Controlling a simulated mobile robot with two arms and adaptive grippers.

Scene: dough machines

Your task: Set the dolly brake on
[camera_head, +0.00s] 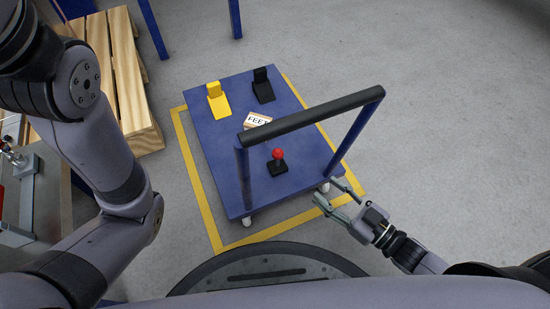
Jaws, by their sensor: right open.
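The blue dolly (225,150) stands inside a yellow floor outline, with a black push handle (315,114) raised on two blue posts. A red-knobbed lever (278,156) on a black base sits on the deck near the handle. A yellow pedal-like part (217,101) and a black one (263,86) sit at the deck's far side. A small label reading "FEET" (257,121) lies between them and the handle, partly hidden. My right gripper (331,194) is open and empty, just off the deck's near right corner. My left arm shows at left; its gripper is out of view.
A wooden pallet stack (135,80) stands left of the dolly. A bench with metal equipment (20,195) is at the far left, partly behind my left arm. Yellow tape (203,205) marks the floor. The grey floor to the right is clear.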

